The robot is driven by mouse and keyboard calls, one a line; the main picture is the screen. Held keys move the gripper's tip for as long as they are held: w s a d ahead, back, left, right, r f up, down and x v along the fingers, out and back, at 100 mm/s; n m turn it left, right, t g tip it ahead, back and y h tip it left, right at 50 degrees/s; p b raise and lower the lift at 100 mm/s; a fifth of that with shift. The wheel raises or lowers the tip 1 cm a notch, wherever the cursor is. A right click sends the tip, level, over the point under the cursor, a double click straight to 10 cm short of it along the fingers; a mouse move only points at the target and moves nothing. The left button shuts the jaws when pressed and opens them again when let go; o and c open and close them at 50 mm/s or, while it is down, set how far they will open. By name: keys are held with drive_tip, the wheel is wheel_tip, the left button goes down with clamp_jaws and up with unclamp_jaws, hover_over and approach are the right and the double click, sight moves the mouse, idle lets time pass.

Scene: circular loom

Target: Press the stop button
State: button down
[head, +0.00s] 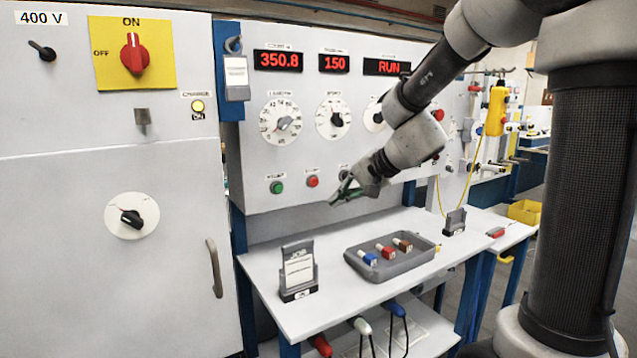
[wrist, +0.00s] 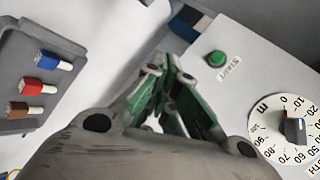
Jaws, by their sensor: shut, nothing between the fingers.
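A small red button (head: 313,181) sits on the lower part of the grey control panel, right of a green button (head: 277,187); its label is too small to read. The green button also shows in the wrist view (wrist: 217,58), labelled START. My gripper (head: 334,202) is shut and empty, in front of the panel, a little below and right of the red button in the picture. Whether it touches the panel I cannot tell. In the wrist view its fingertips (wrist: 154,70) meet near the middle, and no red button shows there.
Below my gripper is a white table (head: 340,303) with a grey tray (head: 368,272) of coloured blocks and a card holder (head: 298,277). Dials (head: 281,121) and a RUN display (head: 387,67) are on the panel above. A cabinet with a red switch (head: 133,54) stands at left.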

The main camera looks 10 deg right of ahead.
sight(318, 185)
drive_tip(key=shift+w, duration=0.1)
drive_tip(key=w+a, duration=0.2)
drive_tip(key=w, duration=0.6)
drive_tip(key=shift+a, duration=0.35)
drive_tip(key=shift+w, duration=0.15)
idle(1.2)
drive_tip(key=shift+w+a, duration=0.15)
drive_tip(key=shift+w, duration=0.15)
drive_tip(key=shift+w+a, duration=0.15)
drive_tip(key=shift+w, duration=0.3)
idle(0.7)
drive_tip(key=shift+s, duration=0.15)
drive_tip(key=shift+s+d, duration=0.3)
drive_tip(key=shift+s, duration=0.4)
drive_tip(key=shift+s+d, duration=0.25)
drive_tip(key=shift+s, duration=0.55)
drive_tip(key=shift+s+d, duration=0.25)
drive_tip(key=shift+s, duration=0.55)
drive_tip(key=shift+s+d, duration=0.25)
drive_tip(key=shift+s, duration=0.55)
